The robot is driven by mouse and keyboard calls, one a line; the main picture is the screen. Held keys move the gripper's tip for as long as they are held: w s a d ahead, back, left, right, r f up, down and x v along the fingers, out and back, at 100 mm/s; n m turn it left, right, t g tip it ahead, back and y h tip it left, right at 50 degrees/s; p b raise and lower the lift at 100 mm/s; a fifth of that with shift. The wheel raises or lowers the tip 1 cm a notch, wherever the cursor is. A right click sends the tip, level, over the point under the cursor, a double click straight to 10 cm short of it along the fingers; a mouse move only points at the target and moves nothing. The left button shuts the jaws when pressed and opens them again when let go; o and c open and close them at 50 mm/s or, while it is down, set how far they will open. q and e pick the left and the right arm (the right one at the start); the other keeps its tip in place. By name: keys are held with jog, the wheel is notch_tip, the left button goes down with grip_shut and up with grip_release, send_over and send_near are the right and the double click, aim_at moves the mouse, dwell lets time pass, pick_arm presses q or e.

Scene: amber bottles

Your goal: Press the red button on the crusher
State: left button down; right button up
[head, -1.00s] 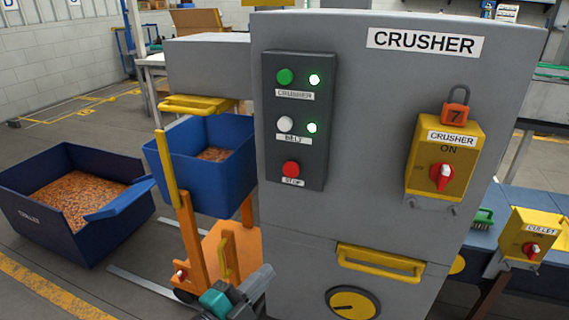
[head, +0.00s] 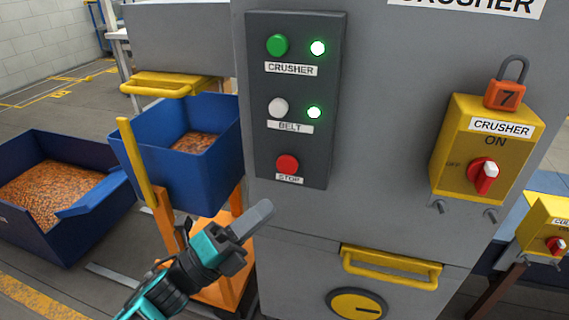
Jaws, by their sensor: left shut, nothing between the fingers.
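The red button (head: 287,164) is on the dark control panel (head: 262,140) of the grey crusher (head: 385,120), above a label reading STOP. Above it on the panel are a white BELT button (head: 278,107) and a green CRUSHER button (head: 277,44), each with a lit green lamp beside it. My left gripper (head: 262,215) is shut and empty. In the picture its tip is below and a little left of the red button, apart from it. My right gripper is not in view.
A yellow switch box (head: 450,150) with a red knob and an orange padlock (head: 504,95) is on the crusher's right. A yellow handle (head: 390,268) sticks out below the panel. Blue bins (head: 160,165) of amber pieces stand at the left.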

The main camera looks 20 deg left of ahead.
pick_arm(q)
jog(key=b, duration=0.3)
send_near(295, 164)
jog(key=w+d+r, duration=0.2)
jog(key=d, duration=0.1)
jog(key=shift+w+d+r, duration=0.2)
jog(key=shift+d, duration=0.05)
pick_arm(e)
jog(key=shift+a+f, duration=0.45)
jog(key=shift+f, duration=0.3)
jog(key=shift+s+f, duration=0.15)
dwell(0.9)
pick_arm(q)
jog(key=shift+w, duration=0.4)
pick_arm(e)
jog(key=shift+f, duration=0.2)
pick_arm(q)
jog(key=shift+w, duration=0.45)
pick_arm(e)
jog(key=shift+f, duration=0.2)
pick_arm(q)
jog(key=shift+s, duration=0.15)
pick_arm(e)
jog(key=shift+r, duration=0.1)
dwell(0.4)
pick_arm(q)
jog(key=shift+s, duration=0.75)
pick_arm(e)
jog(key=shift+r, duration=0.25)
